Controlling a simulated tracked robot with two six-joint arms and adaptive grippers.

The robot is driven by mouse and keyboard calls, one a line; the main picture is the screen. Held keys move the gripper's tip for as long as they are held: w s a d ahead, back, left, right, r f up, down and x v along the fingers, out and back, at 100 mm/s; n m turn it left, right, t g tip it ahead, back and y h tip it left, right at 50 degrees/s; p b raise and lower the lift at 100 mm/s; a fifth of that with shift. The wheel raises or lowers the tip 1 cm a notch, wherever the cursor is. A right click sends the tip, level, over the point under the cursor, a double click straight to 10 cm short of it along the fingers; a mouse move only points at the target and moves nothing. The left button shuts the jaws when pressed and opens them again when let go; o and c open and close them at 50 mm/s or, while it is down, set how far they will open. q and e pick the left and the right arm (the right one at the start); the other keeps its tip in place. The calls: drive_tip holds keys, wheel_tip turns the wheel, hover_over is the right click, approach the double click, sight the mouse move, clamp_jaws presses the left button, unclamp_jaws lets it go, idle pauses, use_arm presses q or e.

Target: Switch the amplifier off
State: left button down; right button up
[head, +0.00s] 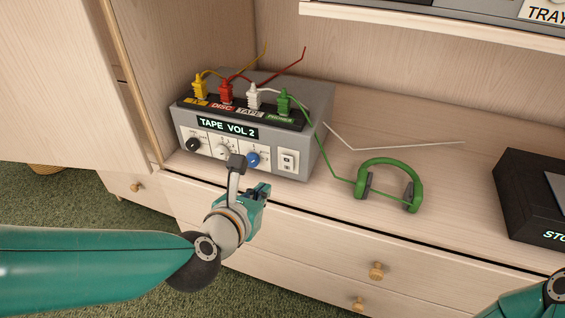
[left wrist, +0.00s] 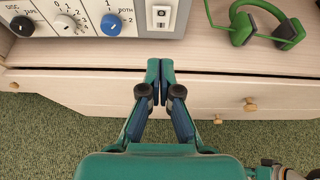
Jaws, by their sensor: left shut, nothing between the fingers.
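The grey amplifier (head: 318,128) stands on the wooden cabinet top, its display (head: 227,127) lit and reading "TAPE VOL 2". Its front has a black knob (head: 193,145), a white knob (head: 222,151), a blue knob (head: 252,159) and, at the right end, a switch (head: 288,160) on a white plate. The switch also shows in the left wrist view (left wrist: 161,14); which way it is set is too small to tell. My left gripper (head: 264,189) is shut and empty, in front of and below the amplifier's front, apart from it. My right gripper is out of view.
Yellow, red, white and green plugs with cables sit on the amplifier's top. Green headphones (head: 361,176) lie to its right, joined by a green cable. A black box (head: 520,205) stands farther right. A shelf (head: 430,30) overhangs at upper right. Drawers with round knobs (head: 376,270) are below.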

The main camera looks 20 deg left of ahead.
sight(286, 161)
use_arm(q)
drive_tip(key=shift+w+r+p+x, duration=0.15)
drive_tip(key=shift+r+p+x, duration=0.15)
drive_tip(key=shift+x, duration=1.65)
drive_tip(key=shift+w+r+p+x, duration=0.15)
drive_tip(key=shift+r+p+x, duration=0.15)
drive_tip(key=shift+x, duration=1.65)
drive_tip(key=shift+w+r+p+x, duration=0.1)
drive_tip(key=shift+r+p+x, duration=0.15)
drive_tip(key=shift+x, duration=1.65)
drive_tip(key=shift+w, duration=0.1)
drive_tip(key=shift+d+r, duration=0.1)
drive_tip(key=shift+w+d+r+p, duration=0.15)
drive_tip(key=shift+w+r+p, duration=0.05)
drive_tip(key=shift+p, duration=0.3)
drive_tip(key=shift+a+f, duration=0.2)
drive_tip(key=shift+s, duration=0.1)
drive_tip(key=shift+r, duration=0.1)
